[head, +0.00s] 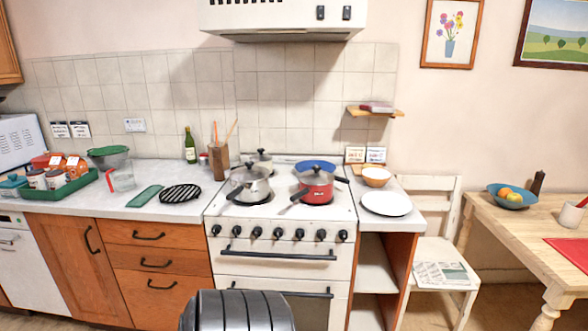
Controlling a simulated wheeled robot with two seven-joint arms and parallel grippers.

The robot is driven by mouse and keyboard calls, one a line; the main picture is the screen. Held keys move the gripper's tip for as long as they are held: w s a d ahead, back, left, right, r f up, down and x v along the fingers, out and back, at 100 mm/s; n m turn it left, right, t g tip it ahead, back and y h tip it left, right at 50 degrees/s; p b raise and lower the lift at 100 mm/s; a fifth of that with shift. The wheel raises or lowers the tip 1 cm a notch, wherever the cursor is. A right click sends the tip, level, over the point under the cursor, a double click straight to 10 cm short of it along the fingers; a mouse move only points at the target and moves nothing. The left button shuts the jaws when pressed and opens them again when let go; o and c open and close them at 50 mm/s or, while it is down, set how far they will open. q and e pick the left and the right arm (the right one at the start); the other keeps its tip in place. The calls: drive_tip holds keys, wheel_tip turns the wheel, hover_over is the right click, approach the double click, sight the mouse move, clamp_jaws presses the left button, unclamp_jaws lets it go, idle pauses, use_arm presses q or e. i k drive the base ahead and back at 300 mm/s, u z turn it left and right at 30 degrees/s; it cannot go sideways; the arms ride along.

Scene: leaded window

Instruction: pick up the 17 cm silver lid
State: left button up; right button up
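A silver pot (249,189) stands on the front left of the white stove. A silver lid (249,172) with a dark knob sits on it. A red pot (316,189) stands to its right, topped by a greyish lid (316,176) with a dark knob. A smaller pot with a pale lid (262,155) stands behind, partly hidden. No size can be read on any lid, so I cannot tell which one is 17 cm. Neither of my grippers is in view.
A blue round item (315,164) lies behind the red pot. Dark pot handles stick out over the stove (282,222). The left counter front has free room.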

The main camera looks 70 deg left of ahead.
sight(249, 173)
drive_tip(key=u, duration=0.25)
drive_tip(key=i, duration=1.35)
drive_tip(key=u, duration=1.65)
drive_tip(key=i, duration=1.1)
drive_tip(key=u, duration=0.95)
